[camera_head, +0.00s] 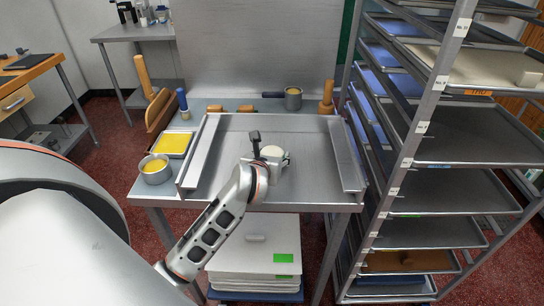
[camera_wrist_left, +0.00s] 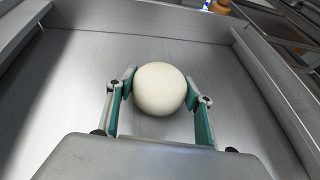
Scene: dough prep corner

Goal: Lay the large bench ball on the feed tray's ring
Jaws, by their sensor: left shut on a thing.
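The large dough ball (camera_head: 272,152) is pale and round. In the left wrist view the ball (camera_wrist_left: 160,89) sits between the two green-padded fingers of my left gripper (camera_wrist_left: 159,100), which is shut on it. In the head view my left gripper (camera_head: 276,161) is over the front middle of a shiny metal tray (camera_head: 220,165) with raised side walls. I cannot tell whether the ball touches the tray floor. No ring can be made out on the tray. My right gripper is not in view.
Wooden tools (camera_head: 158,110) and a small pot (camera_head: 293,98) lie along the back. A tall tray rack (camera_head: 408,150) stands close on the right. The tray floor around the ball is clear.

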